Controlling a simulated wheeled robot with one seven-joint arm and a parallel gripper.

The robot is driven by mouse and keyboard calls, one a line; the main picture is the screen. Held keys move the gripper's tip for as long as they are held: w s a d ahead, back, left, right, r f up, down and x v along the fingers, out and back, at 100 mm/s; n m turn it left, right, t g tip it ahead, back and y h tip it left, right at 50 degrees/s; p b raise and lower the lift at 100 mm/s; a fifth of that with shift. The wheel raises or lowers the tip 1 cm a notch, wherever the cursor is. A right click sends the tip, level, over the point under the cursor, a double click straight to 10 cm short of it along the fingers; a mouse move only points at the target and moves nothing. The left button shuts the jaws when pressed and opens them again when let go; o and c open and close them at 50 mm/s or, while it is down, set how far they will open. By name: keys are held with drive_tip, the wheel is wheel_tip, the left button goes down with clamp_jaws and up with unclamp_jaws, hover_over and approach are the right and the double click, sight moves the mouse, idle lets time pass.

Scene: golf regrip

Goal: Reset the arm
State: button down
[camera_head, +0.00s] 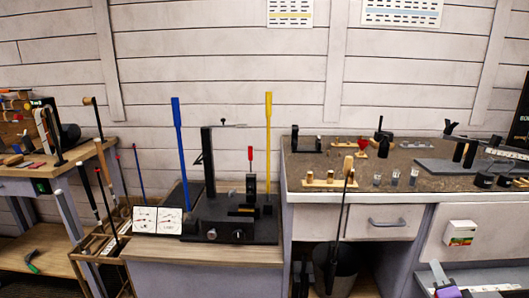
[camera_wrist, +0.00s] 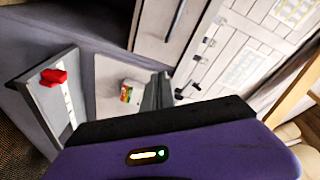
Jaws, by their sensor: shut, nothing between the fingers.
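My gripper (camera_head: 438,272) shows at the lower right of the head view, low in front of the bench's drawers. Its purple body fills the bottom of the wrist view, with the dark fingers (camera_wrist: 157,92) standing together beyond it. The fingers are shut with nothing between them, apart from the bench. The rest of my arm is mostly out of the picture.
A workbench (camera_head: 340,185) with small tools and cups stands at the right. A black press on a wooden cabinet (camera_head: 200,254) is in the middle, with golf clubs in a rack at its left. A dark bin (camera_head: 345,272) stands below the bench.

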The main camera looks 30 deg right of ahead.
drive_tip(key=s+a+r+n+t+y+p, duration=0.15)
drive_tip(key=a+n, duration=0.25)
drive_tip(key=a, duration=0.5)
drive_tip(key=s+a+r+n+y+p, duration=0.1)
drive_tip(key=s+a+n, duration=0.25)
drive_tip(key=a, duration=0.65)
drive_tip(key=s+a+r+n+t+y+p, duration=0.15)
drive_tip(key=a+n, duration=0.25)
drive_tip(key=a, duration=0.5)
drive_tip(key=s+a+r+n+y+p, duration=0.1)
drive_tip(key=s+a+r+n+y, duration=0.1)
drive_tip(key=s+a+n+y, duration=0.2)
drive_tip(key=s+a+r+n+g+y+p, duration=0.1)
drive_tip(key=s+a+n+y, duration=0.3)
drive_tip(key=s+a, duration=0.6)
drive_tip(key=a+r+p, duration=0.1)
drive_tip(key=a, duration=0.3)
drive_tip(key=shift+a+r+n+y, duration=0.3)
drive_tip(key=shift+a+n, duration=0.05)
